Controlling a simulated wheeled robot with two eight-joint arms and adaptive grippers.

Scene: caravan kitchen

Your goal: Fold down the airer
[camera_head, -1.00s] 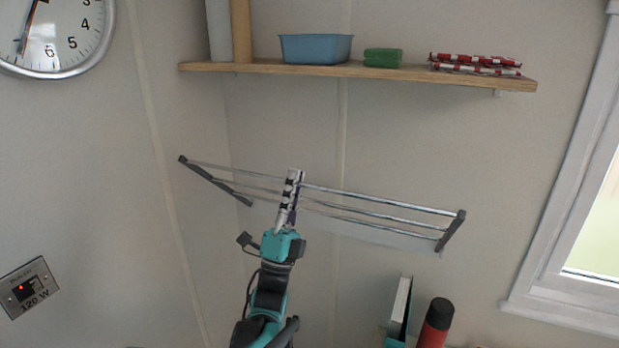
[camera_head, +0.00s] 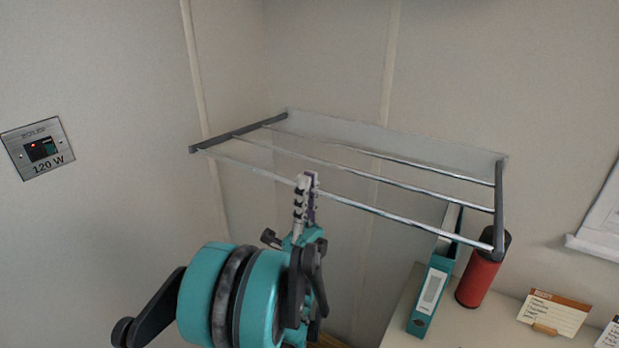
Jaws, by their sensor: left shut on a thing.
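The airer (camera_head: 390,181) is a wall-mounted rack with metal rails between two dark end arms. It stands out from the wall, roughly level, with its plate against the wall behind. My left gripper (camera_head: 306,184) comes up from below and is shut on the front rail of the airer, a little left of the rail's middle. The fingers hide a short piece of that rail. My right gripper is out of view.
A teal binder (camera_head: 433,290) and a red cylinder with a black top (camera_head: 480,272) stand on the counter (camera_head: 400,322) below the airer's right end. A card (camera_head: 553,312) stands further right. A 120 W switch plate (camera_head: 38,148) is on the left wall. The space left of the airer is clear.

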